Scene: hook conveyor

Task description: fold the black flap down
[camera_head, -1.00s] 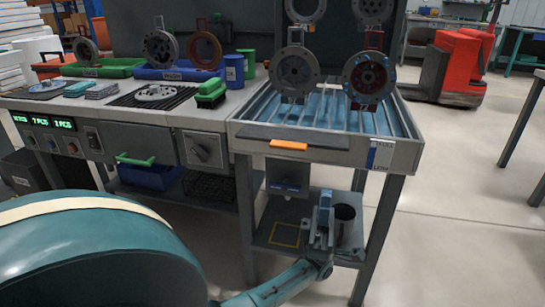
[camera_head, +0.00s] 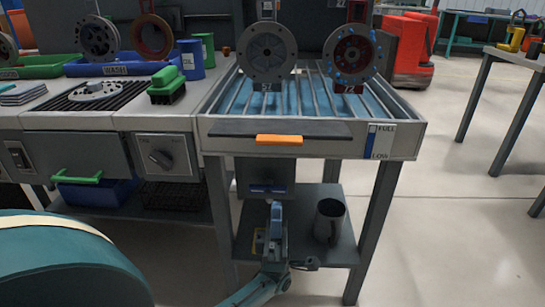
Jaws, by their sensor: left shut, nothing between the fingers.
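The black flap (camera_head: 225,129) is a dark strip along the front top edge of the blue-lined drip tray (camera_head: 410,133). It looks roughly level, and an orange grip (camera_head: 279,140) sits on its front edge. My left gripper (camera_head: 275,207) is below the tray, in front of the lower shelf, with its fingers pointing up. It is shut and empty, well below the orange grip and apart from the flap. My right gripper is not in view.
Two round metal parts (camera_head: 267,53) (camera_head: 353,58) hang over the tray. A dark cylindrical cup (camera_head: 329,221) stands on the lower shelf (camera_head: 345,250). A green brush (camera_head: 166,86) lies on the counter at left. The floor at right is open.

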